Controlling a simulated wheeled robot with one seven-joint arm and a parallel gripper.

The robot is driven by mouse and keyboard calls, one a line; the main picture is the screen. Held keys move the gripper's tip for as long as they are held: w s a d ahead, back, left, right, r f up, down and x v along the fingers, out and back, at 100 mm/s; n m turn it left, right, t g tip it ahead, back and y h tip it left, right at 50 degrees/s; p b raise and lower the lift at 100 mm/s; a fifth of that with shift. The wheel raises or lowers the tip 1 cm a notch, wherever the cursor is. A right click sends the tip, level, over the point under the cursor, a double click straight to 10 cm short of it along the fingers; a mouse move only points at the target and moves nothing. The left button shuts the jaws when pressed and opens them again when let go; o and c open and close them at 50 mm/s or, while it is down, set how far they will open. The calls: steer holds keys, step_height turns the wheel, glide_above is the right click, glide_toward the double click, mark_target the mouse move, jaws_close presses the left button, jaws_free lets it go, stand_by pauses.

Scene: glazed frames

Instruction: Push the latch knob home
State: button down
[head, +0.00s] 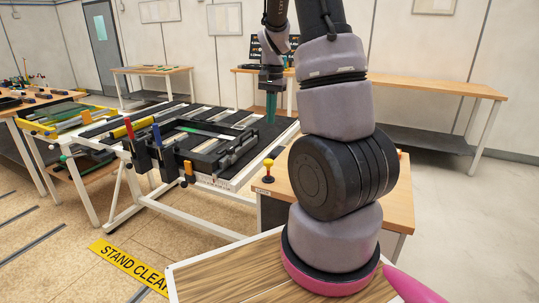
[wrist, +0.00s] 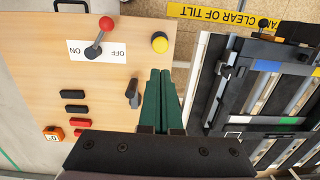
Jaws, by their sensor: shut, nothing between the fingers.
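My gripper (head: 271,108) points down over the far right part of the slatted table in the head view, its dark green fingers together. In the wrist view the gripper (wrist: 160,74) is shut and empty. A round yellow knob (wrist: 160,42) stands on the wooden bench just beyond the fingertips in that picture. It also shows in the head view (head: 268,164), upright on a stem at the bench corner, nearer to me than the gripper. An orange knob (head: 188,167) sits at the slatted table's front. No label shows which one is the latch knob.
The wooden bench (wrist: 105,150) carries a red-knobbed lever (wrist: 106,23) by an ON/OFF plate, a black lever (wrist: 132,93) and several small blocks. The slatted table (wrist: 257,100) lies right of the fingers, with a gap between.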

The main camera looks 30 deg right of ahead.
mark_target(269, 161)
steer(key=f, duration=1.3)
steer(key=shift+s+a+f, duration=0.1)
steer(key=shift+a+f, duration=0.15)
steer(key=shift+a, duration=0.15)
step_height(269, 161, down, 4)
steer(key=shift+s+r, duration=0.1)
steer(key=shift+s+a+f, duration=0.1)
steer(key=shift+s+f, duration=0.1)
step_height(269, 161, up, 15)
steer(key=shift+w+d, duration=0.4)
steer(key=shift+d, duration=0.05)
